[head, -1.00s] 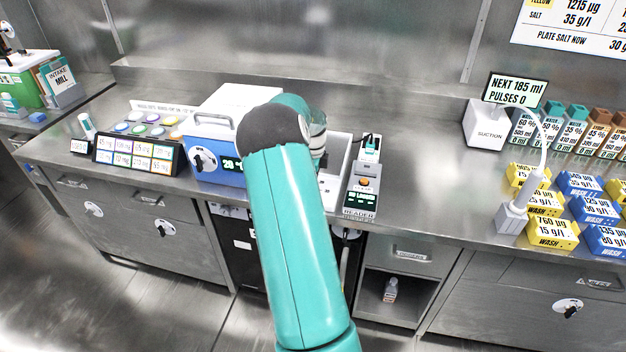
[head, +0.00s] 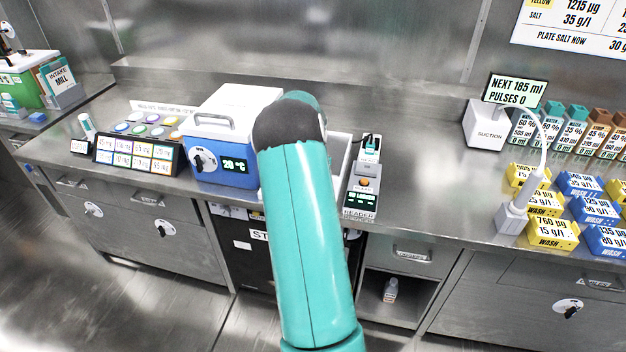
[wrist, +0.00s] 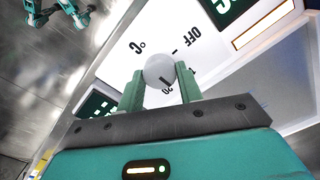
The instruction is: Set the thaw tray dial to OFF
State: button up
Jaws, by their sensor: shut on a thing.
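In the wrist view, my gripper (wrist: 160,82) has its two green fingers on either side of a round grey dial knob (wrist: 158,68) and is shut on it. A short dark line on the knob appears to point toward the 20 side, away from OFF. Part of the scale is hidden by the fingers. In the head view, my arm hides the gripper and this dial; only a pale tray rim (head: 346,160) shows beside the arm.
A blue-and-white box (head: 222,172) with its own dial and a 20 °C display stands left of my arm. A reader (head: 360,200) stands close on the right. A suction unit (head: 485,132) and yellow and blue wash blocks sit further right. Open counter lies between.

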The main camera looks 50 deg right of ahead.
jog(key=n, duration=0.4)
jog(key=shift+n, duration=0.3)
jog(key=n, duration=0.4)
jog(key=shift+n, duration=0.3)
jog(key=n, duration=0.4)
jog(key=shift+n, duration=2.2)
jog(key=shift+w, duration=0.1)
jog(key=o, duration=1)
